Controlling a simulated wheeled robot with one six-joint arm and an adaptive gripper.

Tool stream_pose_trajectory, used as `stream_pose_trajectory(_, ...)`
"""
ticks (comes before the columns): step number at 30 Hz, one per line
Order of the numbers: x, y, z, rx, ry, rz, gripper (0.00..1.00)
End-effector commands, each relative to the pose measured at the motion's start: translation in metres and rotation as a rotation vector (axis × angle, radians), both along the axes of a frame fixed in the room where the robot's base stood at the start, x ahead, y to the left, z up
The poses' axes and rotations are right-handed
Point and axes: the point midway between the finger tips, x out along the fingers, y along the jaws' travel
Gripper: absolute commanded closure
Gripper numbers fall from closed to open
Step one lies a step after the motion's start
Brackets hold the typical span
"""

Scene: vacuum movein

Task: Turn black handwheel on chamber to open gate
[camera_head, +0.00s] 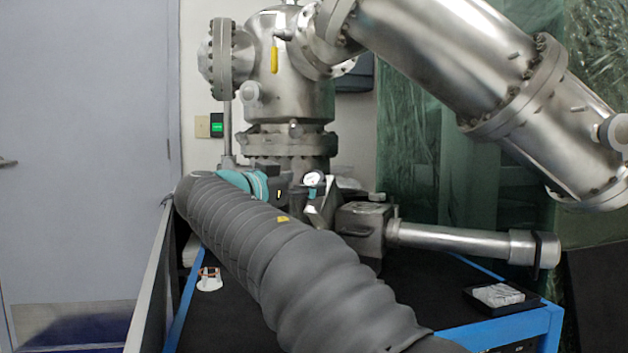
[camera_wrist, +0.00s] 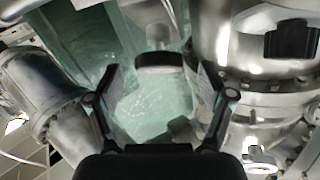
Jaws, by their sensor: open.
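A horizontal metal cylinder (camera_head: 460,239) extends right from the chamber's valve body in the head view. It ends in a dark-rimmed round end piece (camera_head: 547,250), which looks like the handwheel. In the wrist view a round disc with a dark rim (camera_wrist: 158,61) on a stem appears between and beyond my fingers. It may be that handwheel; I cannot tell for certain. My gripper (camera_wrist: 158,92) is open and empty, its two fingers spread to either side of the disc in the picture and not visibly touching it. In the head view my sleeved arm hides much of the area near the wrist.
The steel chamber (camera_head: 290,90) stands at the back, with a large slanted metal tube (camera_head: 460,75) at upper right. A black tray (camera_head: 500,298) with a pale packet lies at the table's right. A small white item (camera_head: 209,280) lies left. Green plastic sheeting (camera_head: 435,120) hangs behind.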

Motion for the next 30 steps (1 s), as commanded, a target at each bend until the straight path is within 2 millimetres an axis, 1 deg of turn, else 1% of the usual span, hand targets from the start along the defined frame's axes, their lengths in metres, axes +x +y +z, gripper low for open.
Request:
stream_pose_trajectory(1, 0.007, -0.006, 0.001, -0.001, 0.001, -0.002, 0.2)
stream_pose_trajectory(3, 0.015, -0.012, 0.001, -0.001, 0.001, -0.002, 0.2)
stream_pose_trajectory(7, 0.025, -0.019, 0.0, 0.0, 0.0, -0.001, 0.2)
stream_pose_trajectory(12, 0.03, -0.022, 0.0, 0.0, 0.001, 0.001, 0.2)
stream_pose_trajectory(19, 0.031, -0.023, 0.0, 0.0, 0.001, 0.001, 0.2)
stream_pose_trajectory(20, 0.031, -0.023, 0.0, 0.0, 0.001, 0.001, 0.22)
stream_pose_trajectory(21, 0.031, -0.023, 0.0, 0.0, 0.001, 0.001, 0.32)
stream_pose_trajectory(23, 0.03, -0.023, 0.0, 0.0, 0.001, 0.001, 0.47)
stream_pose_trajectory(24, 0.03, -0.023, 0.0, 0.0, 0.001, 0.001, 0.57)
stream_pose_trajectory(27, 0.03, -0.023, 0.0, 0.0, 0.001, 0.001, 0.8)
stream_pose_trajectory(30, 0.031, -0.023, 0.0, 0.0, 0.001, 0.002, 0.8)
